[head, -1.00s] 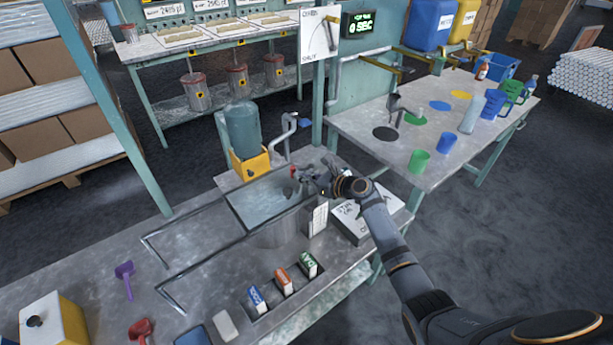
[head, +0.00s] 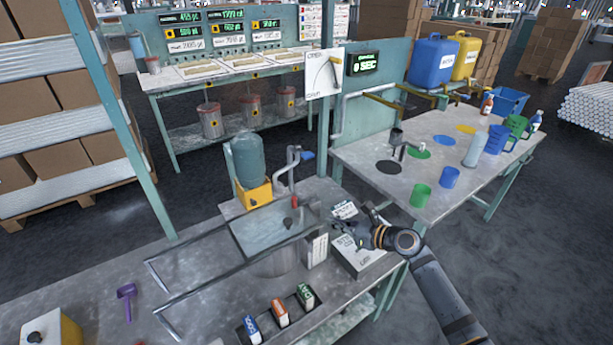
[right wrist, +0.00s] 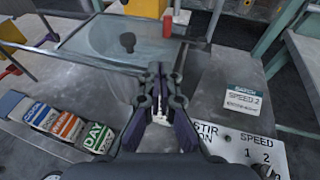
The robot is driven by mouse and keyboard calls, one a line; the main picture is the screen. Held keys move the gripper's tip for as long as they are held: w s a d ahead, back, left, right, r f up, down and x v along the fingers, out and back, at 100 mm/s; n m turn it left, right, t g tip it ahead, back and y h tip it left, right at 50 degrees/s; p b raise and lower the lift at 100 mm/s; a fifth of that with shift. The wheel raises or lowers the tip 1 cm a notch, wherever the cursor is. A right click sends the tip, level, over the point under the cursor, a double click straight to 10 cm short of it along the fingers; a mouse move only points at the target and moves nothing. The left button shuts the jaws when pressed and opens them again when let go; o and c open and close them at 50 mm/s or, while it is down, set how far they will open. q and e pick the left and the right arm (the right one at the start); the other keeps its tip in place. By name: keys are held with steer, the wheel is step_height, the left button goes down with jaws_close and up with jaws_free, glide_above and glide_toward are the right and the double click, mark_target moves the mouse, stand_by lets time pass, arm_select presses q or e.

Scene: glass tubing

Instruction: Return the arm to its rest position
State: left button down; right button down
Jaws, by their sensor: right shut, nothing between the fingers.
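My right gripper (head: 346,234) is shut and empty in the head view. It is above the grey control box (head: 362,262), to the right of the glass-sided tank (head: 272,230). In the right wrist view the fingers (right wrist: 160,75) are closed together, pointing at the tank's near edge. The box's white panel with "STIR ON" and "SPEED" (right wrist: 235,150) shows below right of them. My left gripper is in neither current view.
Several coloured labelled blocks (head: 280,310) stand in a holder at the bench front. A purple scoop (head: 126,300) lies at left. A blue-grey bottle on a yellow base (head: 247,160) stands behind the tank. The right-hand table (head: 370,150) carries cups and bottles.

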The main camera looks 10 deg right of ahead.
steer(key=s+a+f+n+g+h, duration=0.1)
steer(key=s+a+f+n+g, duration=0.25)
steer(key=s+n, duration=0.4)
steer(key=s+a+f+n+g+h, duration=0.1)
steer(key=s+a+f+n+g, duration=0.1)
steer(key=s+f+n, duration=0.5)
steer(key=s+d+r+n+g+h, duration=0.1)
steer(key=s+d+r+n+h, duration=0.1)
steer(key=s+d+n+h, duration=0.35)
steer(key=s+d+r+n+g+h, duration=0.1)
steer(key=s+d+n+g+h, duration=0.1)
steer(key=s+n, duration=0.65)
step_height(320, 180, down, 25)
steer(key=s+d, duration=0.1)
steer(key=d, duration=0.2)
steer(key=s+d+f+g, duration=0.1)
steer(key=s+f+g, duration=0.1)
steer(key=s+f, duration=1.5)
steer(key=shift+s+f+n, duration=0.3)
steer(key=shift+s+n, duration=0.05)
steer(key=shift+s, duration=0.9)
